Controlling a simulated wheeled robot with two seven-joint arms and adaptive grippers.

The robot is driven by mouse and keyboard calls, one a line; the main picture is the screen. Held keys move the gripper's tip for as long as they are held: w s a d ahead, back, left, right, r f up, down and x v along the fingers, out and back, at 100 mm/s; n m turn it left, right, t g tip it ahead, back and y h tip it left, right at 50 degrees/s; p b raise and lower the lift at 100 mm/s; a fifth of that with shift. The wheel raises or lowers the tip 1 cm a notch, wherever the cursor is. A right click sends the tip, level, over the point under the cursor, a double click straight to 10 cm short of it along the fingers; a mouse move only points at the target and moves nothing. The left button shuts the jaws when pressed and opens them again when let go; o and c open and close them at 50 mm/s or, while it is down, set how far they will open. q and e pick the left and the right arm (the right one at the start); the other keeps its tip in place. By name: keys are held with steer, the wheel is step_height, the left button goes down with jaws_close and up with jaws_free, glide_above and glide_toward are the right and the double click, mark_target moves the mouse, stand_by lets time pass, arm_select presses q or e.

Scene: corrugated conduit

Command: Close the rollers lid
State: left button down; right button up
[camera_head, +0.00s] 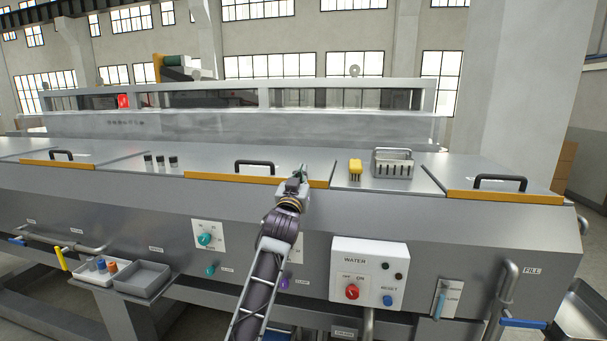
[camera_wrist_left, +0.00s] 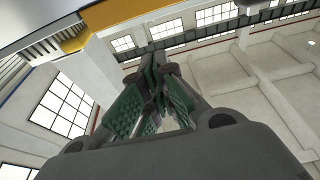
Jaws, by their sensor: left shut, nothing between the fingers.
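Three metal lids with orange front edges and black handles lie flat on top of the long grey machine; no label shows which is the rollers lid. The middle lid (camera_head: 222,164) has my left gripper (camera_head: 303,170) at its front right part, right of its handle (camera_head: 254,165). I cannot tell whether the gripper touches the lid. The gripper is shut and empty; its green finger pads (camera_wrist_left: 152,95) show close together in the left wrist view. An orange strip (camera_wrist_left: 88,38) shows there at upper left. My right gripper is not in view.
Several small dark cylinders (camera_head: 161,162) stand to the left. A white water control box (camera_head: 368,272) juts from the front.

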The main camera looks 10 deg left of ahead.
arm_select(q)
steer(key=shift+b+v, duration=0.6)
steer(key=shift+v, duration=1.95)
steer(key=shift+f, duration=0.25)
